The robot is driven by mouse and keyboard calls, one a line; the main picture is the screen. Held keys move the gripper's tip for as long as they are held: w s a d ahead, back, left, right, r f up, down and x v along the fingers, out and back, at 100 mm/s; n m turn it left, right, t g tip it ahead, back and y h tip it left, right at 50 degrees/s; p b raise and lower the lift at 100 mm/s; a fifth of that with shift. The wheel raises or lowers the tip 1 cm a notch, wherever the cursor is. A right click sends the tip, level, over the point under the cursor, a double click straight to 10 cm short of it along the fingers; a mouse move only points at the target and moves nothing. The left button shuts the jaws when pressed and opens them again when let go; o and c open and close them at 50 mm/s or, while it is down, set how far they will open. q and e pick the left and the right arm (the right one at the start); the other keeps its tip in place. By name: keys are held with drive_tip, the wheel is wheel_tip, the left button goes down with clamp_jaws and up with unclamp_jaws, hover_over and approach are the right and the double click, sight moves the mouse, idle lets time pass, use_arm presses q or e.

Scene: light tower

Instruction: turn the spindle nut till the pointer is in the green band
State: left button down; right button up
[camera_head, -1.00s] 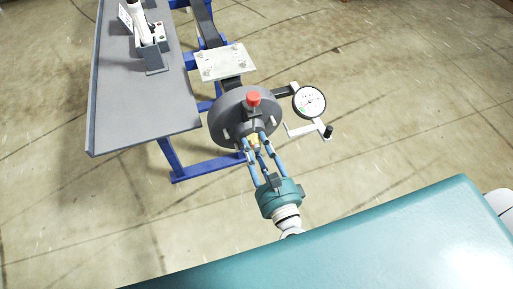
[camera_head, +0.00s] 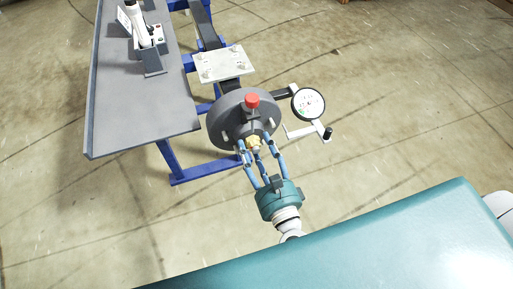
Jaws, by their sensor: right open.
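The spindle nut (camera_head: 254,142) is a small brass-yellow piece on the front of a round dark grey housing (camera_head: 226,112) with a red cap (camera_head: 252,100) on top. My right gripper (camera_head: 258,151) has a teal body and blue fingers. Its fingers are spread open around the nut, apart from it as far as I can tell. The dial gauge (camera_head: 308,103) has a white face at the right of the housing. Its pointer and green band are too small to read surely. My left gripper is out of view.
A grey bench (camera_head: 140,110) on a blue frame (camera_head: 205,170) stands at the left, with a white-and-grey device (camera_head: 150,45) on it. A metal plate (camera_head: 224,63) lies behind the housing. A crank handle (camera_head: 326,134) sticks out below the gauge. The floor at right is clear.

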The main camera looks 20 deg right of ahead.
drive_tip(key=s, duration=1.2)
drive_tip(key=shift+d, duration=0.25)
wheel_tip(320, 180, down, 25)
drive_tip(key=s+a+n+g+y, duration=0.1)
drive_tip(key=n+g+y, duration=0.15)
drive_tip(key=n, duration=0.55)
drive_tip(key=s+n+g+y, duration=0.1)
drive_tip(key=n+g, duration=0.2)
drive_tip(key=n, duration=0.4)
drive_tip(key=s+d+f+n+g+h, duration=0.1)
drive_tip(key=s+d+f+n+g, duration=0.2)
drive_tip(key=f, duration=0.5)
drive_tip(key=s+d+f+n+g+h, duration=0.1)
drive_tip(key=s+f+n+g, duration=0.1)
drive_tip(key=s+f+n, duration=0.55)
drive_tip(key=s+d+f+n+g+h, duration=0.1)
drive_tip(key=s+d+f+n+g, duration=0.2)
drive_tip(key=s+f, duration=0.3)
drive_tip(key=s+d+f+n+g+h, duration=0.1)
drive_tip(key=s+d+f+n+g, duration=0.2)
drive_tip(key=s+f, duration=0.3)
drive_tip(key=shift+s+d, duration=0.35)
drive_tip(key=shift+s, duration=0.35)
